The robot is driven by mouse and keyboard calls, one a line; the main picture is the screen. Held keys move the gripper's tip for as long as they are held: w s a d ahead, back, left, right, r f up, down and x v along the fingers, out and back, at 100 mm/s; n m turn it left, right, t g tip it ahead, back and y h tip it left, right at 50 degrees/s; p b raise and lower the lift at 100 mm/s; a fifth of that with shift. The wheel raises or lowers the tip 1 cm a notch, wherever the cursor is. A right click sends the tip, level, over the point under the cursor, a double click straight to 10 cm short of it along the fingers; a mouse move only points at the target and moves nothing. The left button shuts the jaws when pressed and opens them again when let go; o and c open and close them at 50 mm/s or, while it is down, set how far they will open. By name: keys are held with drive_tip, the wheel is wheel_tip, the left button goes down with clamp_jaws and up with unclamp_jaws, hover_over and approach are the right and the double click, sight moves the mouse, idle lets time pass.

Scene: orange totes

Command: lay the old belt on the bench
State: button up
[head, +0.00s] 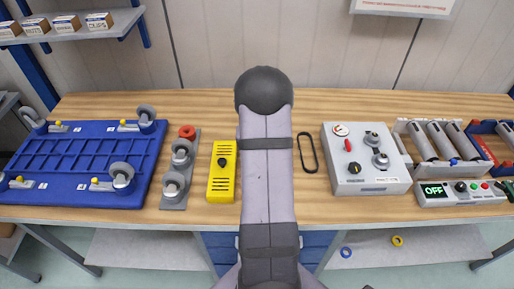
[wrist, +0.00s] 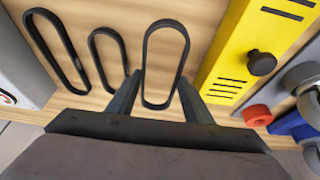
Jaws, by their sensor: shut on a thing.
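A black belt loop (wrist: 147,50) stands between the two fingertips of my gripper (wrist: 161,80) in the wrist view. The fingers press on its two long sides. I cannot tell whether it touches the bench (head: 215,108) or hangs just above it. Two other black loops, a narrower one (wrist: 92,48) and a larger one (wrist: 35,42), are to its left in that view. The pictures do not tell which loop is the old belt. In the head view my arm hides my gripper and the held loop; one loop (head: 301,152) shows right of the arm.
A yellow box with a black knob (head: 221,172) is close left of my arm. A grey panel with knobs (head: 350,182) is to the right. A blue tray with casters (head: 72,166) and a grey plate with rollers (head: 174,202) fill the left side. Rollers in a rack (head: 400,127) stand far right.

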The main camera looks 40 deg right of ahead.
drive_tip(key=shift+f+b, duration=1.55)
drive_tip(key=shift+f, duration=0.4)
idle(0.4)
drive_tip(key=o, duration=1.1)
drive_tip(key=shift+r, duration=0.15)
drive_tip(key=shift+r+p, duration=2.6)
drive_tip(key=shift+r, duration=0.8)
